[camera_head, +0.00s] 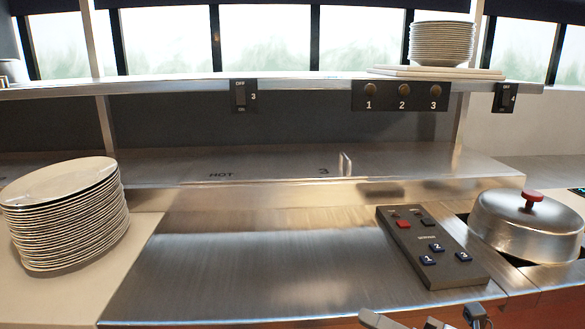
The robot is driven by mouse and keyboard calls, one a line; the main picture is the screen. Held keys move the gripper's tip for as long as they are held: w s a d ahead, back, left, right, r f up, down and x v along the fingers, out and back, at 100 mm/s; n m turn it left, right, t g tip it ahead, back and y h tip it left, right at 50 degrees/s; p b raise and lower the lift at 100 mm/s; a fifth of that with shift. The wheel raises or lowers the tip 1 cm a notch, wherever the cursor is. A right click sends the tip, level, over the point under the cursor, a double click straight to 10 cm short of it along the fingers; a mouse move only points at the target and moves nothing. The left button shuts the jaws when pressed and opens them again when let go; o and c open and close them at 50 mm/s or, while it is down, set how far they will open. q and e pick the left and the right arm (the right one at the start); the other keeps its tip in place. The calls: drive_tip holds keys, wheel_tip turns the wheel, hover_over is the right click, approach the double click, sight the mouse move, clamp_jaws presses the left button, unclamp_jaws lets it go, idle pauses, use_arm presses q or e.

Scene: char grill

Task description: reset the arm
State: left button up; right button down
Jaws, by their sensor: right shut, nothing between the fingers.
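My right gripper (424,319) shows only in part at the bottom edge of the head view, right of the middle. It is shut and empty, in front of the steel counter's near edge and below the control box. Most of its arm is cut off by the frame. My left gripper is not in view.
A steel counter (250,265) is clear in the middle. A grey control box (432,245) lies at its right, next to a domed lid (525,225) with a red knob. A tall plate stack (65,215) stands left. A shelf (180,84) with switches spans above.

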drive_tip(key=s+d+f+m+t+h, duration=0.2)
drive_tip(key=f+m+h, duration=0.4)
drive_tip(key=m, duration=0.6)
drive_tip(key=s+d+f+m+t+h, duration=0.15)
drive_tip(key=f+m+h, duration=0.35)
drive_tip(key=f+m, duration=0.55)
drive_tip(key=s+a+f+m+g+h, duration=0.1)
drive_tip(key=s+f+m+g, duration=0.3)
drive_tip(key=s+f+m, duration=0.4)
drive_tip(key=shift+s+f+m, duration=0.3)
drive_tip(key=shift+f+m, duration=0.1)
drive_tip(key=shift+m, duration=0.05)
